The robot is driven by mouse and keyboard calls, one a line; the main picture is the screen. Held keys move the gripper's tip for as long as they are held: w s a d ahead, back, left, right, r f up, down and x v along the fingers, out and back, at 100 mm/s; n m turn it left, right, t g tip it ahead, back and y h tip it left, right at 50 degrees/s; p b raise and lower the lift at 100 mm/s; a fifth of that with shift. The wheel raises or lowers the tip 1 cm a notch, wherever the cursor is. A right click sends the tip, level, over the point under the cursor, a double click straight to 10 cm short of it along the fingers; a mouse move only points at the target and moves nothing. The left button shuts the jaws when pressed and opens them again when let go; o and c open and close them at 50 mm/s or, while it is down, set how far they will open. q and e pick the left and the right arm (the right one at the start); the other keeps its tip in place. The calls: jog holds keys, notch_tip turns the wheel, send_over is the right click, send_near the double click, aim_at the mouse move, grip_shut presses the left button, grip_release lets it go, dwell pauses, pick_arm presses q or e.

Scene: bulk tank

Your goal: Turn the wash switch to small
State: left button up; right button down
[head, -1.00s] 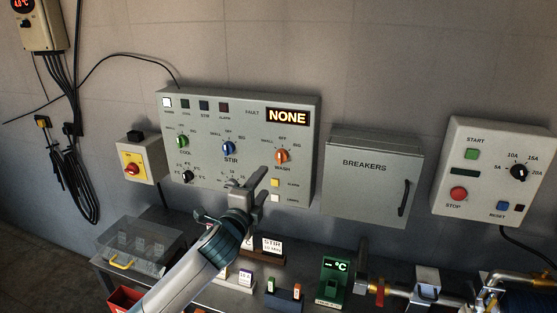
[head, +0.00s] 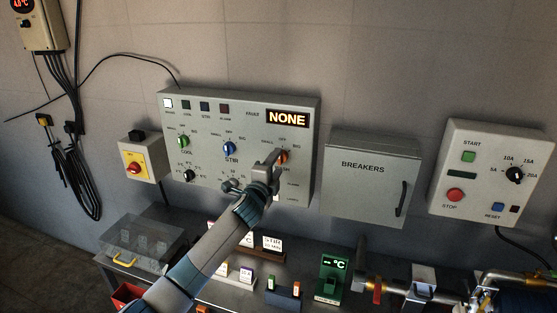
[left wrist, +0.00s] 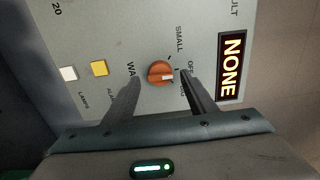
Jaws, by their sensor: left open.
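The wash switch is an orange knob on the grey control panel (head: 210,102), partly covered by my left gripper (head: 276,163) in the head view. In the left wrist view the wash switch (left wrist: 161,73) shows clearly, with a white mark pointing roughly toward the OFF label. The SMALL label (left wrist: 179,40) shows to one side, and the BIG label is partly hidden by a finger. My left gripper (left wrist: 160,84) is open, with one finger on each side of the knob. I see no clear contact. My right gripper is not in view.
The green cool knob (head: 183,141) and blue stir knob (head: 229,148) sit left on the same panel. The fault display (head: 287,118) reads NONE. A breakers box (head: 370,185) hangs to the right. A bench with small items stands below.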

aim_at(281, 158)
pick_arm(q)
jog(key=shift+x, duration=1.25)
jog(key=c, duration=1)
